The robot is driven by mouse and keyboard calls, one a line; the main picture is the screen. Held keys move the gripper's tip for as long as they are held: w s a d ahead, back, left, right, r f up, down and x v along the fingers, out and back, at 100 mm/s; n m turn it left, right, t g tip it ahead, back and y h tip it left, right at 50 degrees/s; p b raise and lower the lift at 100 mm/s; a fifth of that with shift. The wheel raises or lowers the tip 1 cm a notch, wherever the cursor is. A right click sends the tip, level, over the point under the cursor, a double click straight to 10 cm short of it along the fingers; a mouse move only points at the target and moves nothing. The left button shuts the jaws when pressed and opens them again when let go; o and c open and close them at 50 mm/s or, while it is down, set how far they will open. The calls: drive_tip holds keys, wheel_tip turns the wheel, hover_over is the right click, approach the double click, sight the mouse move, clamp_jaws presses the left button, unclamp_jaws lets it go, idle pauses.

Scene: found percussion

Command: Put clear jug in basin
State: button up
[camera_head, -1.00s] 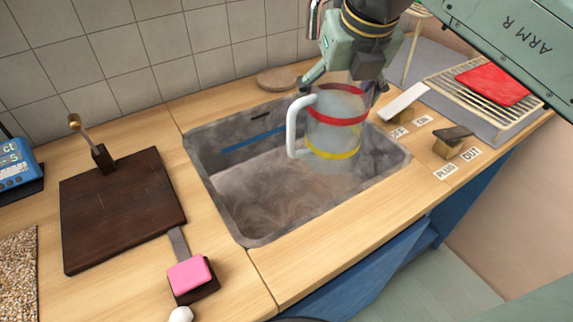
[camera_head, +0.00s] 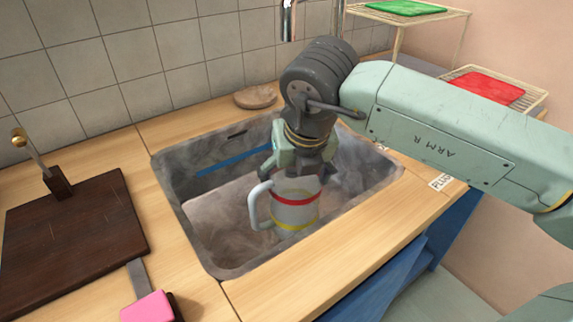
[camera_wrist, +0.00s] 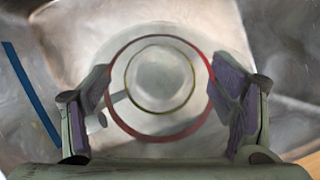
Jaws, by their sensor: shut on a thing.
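The clear jug (camera_head: 296,212) has a white handle on its left, a red band and a yellow band. It is upright inside the grey stone-like basin (camera_head: 208,240), below the rim level. My gripper (camera_head: 297,172) is above the jug and shut on its upper part, with the fingers on opposite sides. In the wrist view I look down into the round jug (camera_wrist: 160,80) between the two padded fingers of my gripper (camera_wrist: 165,105). I cannot tell whether the jug's base touches the basin floor.
A blue strip (camera_head: 232,153) lies along the basin's back wall. A dark board (camera_head: 75,235) and a pink block (camera_head: 148,308) are left of the basin. A round brown disc (camera_head: 256,97) sits behind it. A rack with a red board (camera_head: 485,87) stands at the right.

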drive_tip(key=shift+w+a+r, duration=0.1)
drive_tip(key=shift+w+a, duration=0.2)
drive_tip(key=shift+w, duration=0.55)
drive_tip(key=w, duration=0.1)
drive_tip(key=w+f, duration=0.1)
drive_tip(key=w+p, duration=0.1)
drive_tip(key=shift+w+a+f, duration=0.15)
drive_tip(key=shift+w+a, duration=0.1)
drive_tip(key=shift+a, duration=0.15)
drive_tip(key=shift+f, duration=0.15)
drive_tip(key=o, duration=1.9)
